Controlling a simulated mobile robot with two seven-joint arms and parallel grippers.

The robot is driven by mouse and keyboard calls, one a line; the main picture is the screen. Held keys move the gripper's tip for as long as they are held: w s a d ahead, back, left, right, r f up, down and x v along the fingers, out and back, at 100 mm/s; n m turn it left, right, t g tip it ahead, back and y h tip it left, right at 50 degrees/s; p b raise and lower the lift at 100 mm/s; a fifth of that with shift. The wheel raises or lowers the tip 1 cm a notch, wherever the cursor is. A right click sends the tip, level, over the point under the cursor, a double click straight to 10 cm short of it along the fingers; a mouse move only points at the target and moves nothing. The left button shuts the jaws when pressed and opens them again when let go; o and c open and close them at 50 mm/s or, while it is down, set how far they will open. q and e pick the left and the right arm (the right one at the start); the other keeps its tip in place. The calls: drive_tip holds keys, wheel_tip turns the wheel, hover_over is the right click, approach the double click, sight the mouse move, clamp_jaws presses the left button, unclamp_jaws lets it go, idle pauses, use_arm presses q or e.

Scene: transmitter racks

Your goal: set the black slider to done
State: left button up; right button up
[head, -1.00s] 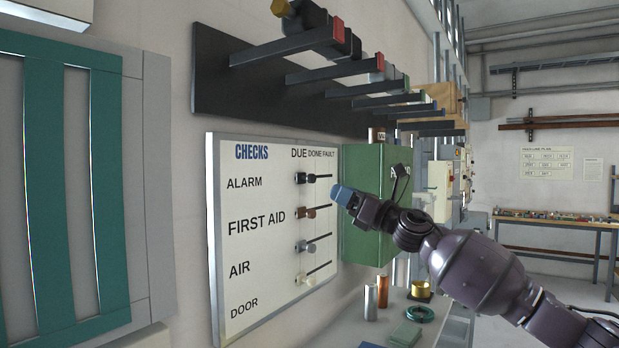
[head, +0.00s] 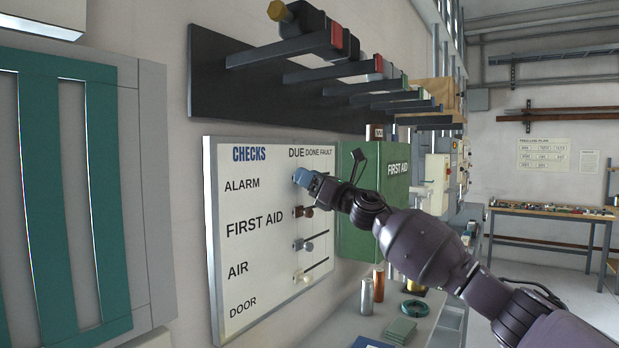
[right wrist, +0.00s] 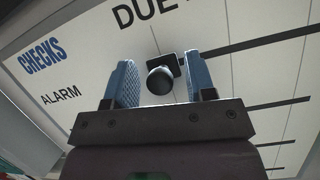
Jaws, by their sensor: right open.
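The black slider (right wrist: 161,79) is on the ALARM row of the CHECKS board (head: 250,190), at the left, DUE end of its slot. In the head view my right gripper hides it. My right gripper (head: 304,179) is at the board on that row. In the right wrist view the gripper (right wrist: 159,62) is open, and the black knob shows between its two blue fingers with gaps on both sides. I cannot tell how deep the knob sits between them. My left gripper is not in view.
Brown (head: 303,211), grey (head: 303,245) and pale (head: 303,279) sliders sit on the rows below, near DUE. A green first aid box (head: 365,240) stands right of the board. Pegs (head: 370,68) stick out above. A shelf below holds cylinders (head: 367,297) and a ring.

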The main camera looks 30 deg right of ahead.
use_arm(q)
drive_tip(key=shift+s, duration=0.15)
use_arm(e)
drive_tip(key=shift+c, duration=0.3)
drive_tip(key=shift+c, duration=1.3)
clamp_jaws()
use_arm(q)
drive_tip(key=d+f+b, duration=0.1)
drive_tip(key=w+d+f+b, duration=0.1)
drive_tip(key=b, duration=0.1)
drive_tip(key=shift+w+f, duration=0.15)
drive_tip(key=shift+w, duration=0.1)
use_arm(e)
drive_tip(key=w+d, duration=0.2)
drive_tip(key=d, duration=0.4)
drive_tip(key=shift+w+d, duration=0.25)
drive_tip(key=shift+w, duration=0.05)
